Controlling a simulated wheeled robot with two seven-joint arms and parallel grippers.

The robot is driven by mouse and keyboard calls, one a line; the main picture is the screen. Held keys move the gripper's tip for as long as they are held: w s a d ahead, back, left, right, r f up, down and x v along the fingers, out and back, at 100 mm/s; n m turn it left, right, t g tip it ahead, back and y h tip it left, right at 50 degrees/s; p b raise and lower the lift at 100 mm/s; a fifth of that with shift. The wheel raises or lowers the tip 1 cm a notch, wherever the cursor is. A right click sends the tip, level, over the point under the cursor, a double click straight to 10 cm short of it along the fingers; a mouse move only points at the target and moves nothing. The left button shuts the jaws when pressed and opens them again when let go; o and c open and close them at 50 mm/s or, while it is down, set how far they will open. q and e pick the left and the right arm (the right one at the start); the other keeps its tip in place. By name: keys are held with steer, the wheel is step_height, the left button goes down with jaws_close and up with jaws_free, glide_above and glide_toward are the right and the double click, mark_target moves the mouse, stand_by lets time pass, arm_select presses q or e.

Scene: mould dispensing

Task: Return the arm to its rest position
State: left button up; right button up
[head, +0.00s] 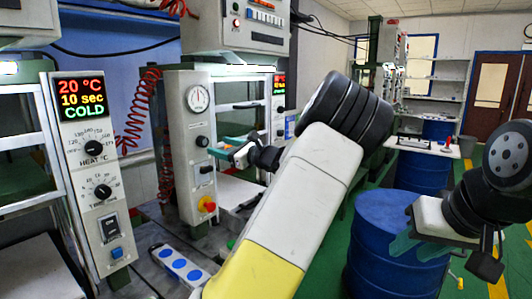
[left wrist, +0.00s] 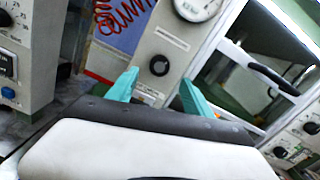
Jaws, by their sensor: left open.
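My left arm reaches up from the bottom middle of the head view, white and yellow with a black elbow, and bends back toward the second press. Its left gripper (head: 225,146) is beside the front column of that press (head: 184,125), at about the height of its knobs. In the left wrist view the two teal fingers of the left gripper (left wrist: 158,88) stand apart with nothing between them. My right gripper (head: 412,243) hangs at the right in front of a blue drum, with teal fingers partly seen. Its opening is unclear.
The near press (head: 75,170) at left has a display reading 20 °C, 10 sec, COLD. Blue drums (head: 385,265) stand at right. A white table (head: 420,147) with small items is behind. Green floor shows between.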

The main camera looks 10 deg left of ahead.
arm_select(q)
steer(key=s+a+f+n+g+h, duration=0.3)
steer(key=s+a+f+n+h, duration=0.15)
steer(key=s+f, duration=0.3)
steer(key=s+d+f+n+g+h, duration=0.2)
steer(key=s+d+f+n+h, duration=0.35)
steer(key=s, duration=0.25)
steer(key=s+d+r+n+t+h, duration=0.2)
steer(key=s+d+r+n+h, duration=0.2)
steer(key=s+d, duration=0.4)
steer(key=s+d+r+n+t+h, duration=0.3)
steer(key=s+d+n+h, duration=0.1)
steer(key=s+d, duration=0.5)
steer(key=shift+s+d+r+h, duration=0.3)
steer(key=shift+d+h, duration=0.4)
steer(key=shift+d, duration=0.55)
steer(key=shift+a, duration=0.1)
